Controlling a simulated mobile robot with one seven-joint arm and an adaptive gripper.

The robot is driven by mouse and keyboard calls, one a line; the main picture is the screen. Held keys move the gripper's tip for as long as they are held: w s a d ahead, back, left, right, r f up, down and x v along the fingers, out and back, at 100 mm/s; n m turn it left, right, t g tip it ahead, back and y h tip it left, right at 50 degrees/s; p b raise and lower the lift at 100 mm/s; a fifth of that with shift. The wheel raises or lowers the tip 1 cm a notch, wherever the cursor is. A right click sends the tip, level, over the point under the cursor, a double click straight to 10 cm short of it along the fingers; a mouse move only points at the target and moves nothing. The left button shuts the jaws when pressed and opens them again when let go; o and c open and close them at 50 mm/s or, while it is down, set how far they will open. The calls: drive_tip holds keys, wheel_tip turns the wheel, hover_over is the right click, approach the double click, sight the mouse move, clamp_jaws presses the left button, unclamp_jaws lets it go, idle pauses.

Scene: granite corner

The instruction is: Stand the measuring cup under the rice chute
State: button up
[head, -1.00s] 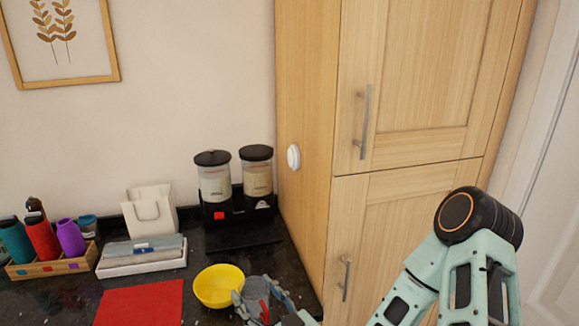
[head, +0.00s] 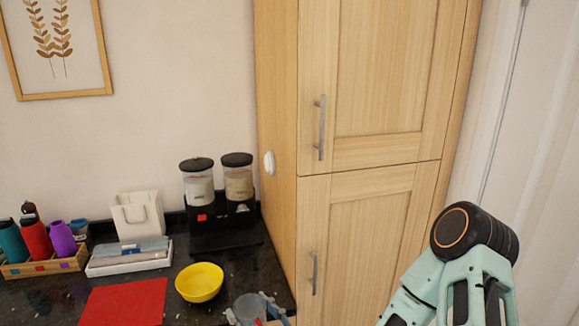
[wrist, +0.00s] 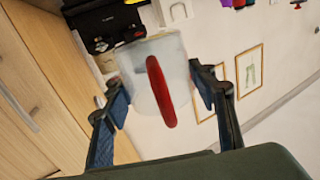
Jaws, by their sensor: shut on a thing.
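The measuring cup (wrist: 138,72), clear with a red handle (wrist: 161,92), is between the two fingers of my gripper (wrist: 157,82) in the wrist view. In the head view the cup (head: 247,309) is at the bottom edge, right of the yellow bowl, with my gripper (head: 266,309) partly cut off. The two-canister dispenser (head: 220,209) stands at the back of the counter against the cabinet, apart from the cup. Its left canister (head: 198,186) holds white contents, its right one (head: 238,182) beige. The chute mouths are too small to make out.
A yellow bowl (head: 199,283) stands in front of the dispenser. A red mat (head: 123,302) lies left of it. A white tray (head: 130,258), a white bag-like holder (head: 138,216) and a wooden bottle rack (head: 45,263) are farther left. The tall cabinet (head: 277,150) bounds the right.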

drive_tip(key=w+d+m+t+h, duration=0.1)
drive_tip(key=w+d+m+h, duration=0.1)
drive_tip(key=d, duration=0.5)
drive_tip(key=w+d+f+m+t+h, duration=0.1)
drive_tip(key=w+d+m+h, duration=0.1)
drive_tip(key=d+h, duration=0.3)
drive_tip(key=w+d+m+t+h, duration=0.2)
drive_tip(key=w+d+m+h, duration=0.1)
drive_tip(key=d, duration=0.7)
drive_tip(key=shift+d+f+m+h, duration=0.2)
drive_tip(key=shift+f+m+h, duration=0.15)
drive_tip(key=shift+h, duration=0.35)
drive_tip(key=shift+a+r, duration=0.1)
